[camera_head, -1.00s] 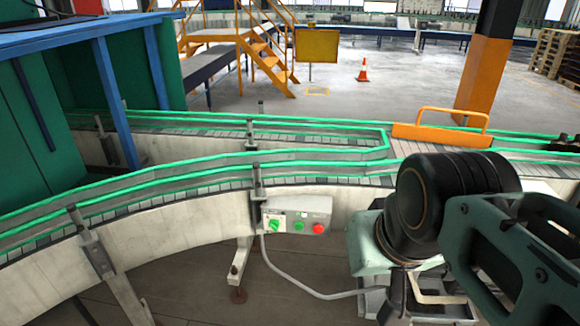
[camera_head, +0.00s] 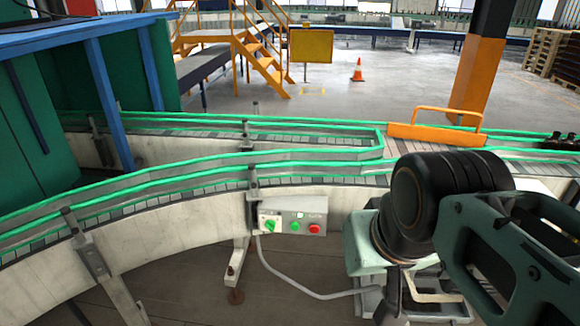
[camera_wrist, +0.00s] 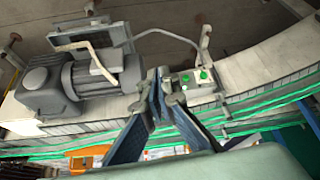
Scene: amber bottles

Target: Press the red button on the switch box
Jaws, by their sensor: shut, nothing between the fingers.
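The switch box (camera_head: 311,205) is a pale grey box on the side of the conveyor in the head view. The red button (camera_head: 314,228) is at the right of its face, beside a green button (camera_head: 295,226) and a green rotary knob (camera_head: 270,226). In the wrist view, the switch box (camera_wrist: 194,90) appears just right of my gripper (camera_wrist: 158,72), whose fingers are shut and empty. Its green controls show there, but the red button does not; the fingers seem to cover its place. I cannot tell any contact. In the head view, I cannot make out the fingertips.
A grey motor (camera_wrist: 90,78) sits beside the switch box in the wrist view. A grey cable (camera_head: 290,284) loops below the box. Green-railed conveyors (camera_head: 215,178) run above it. An orange handled plate (camera_head: 436,135) spans the conveyor; dark bottles (camera_head: 563,142) stand at right.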

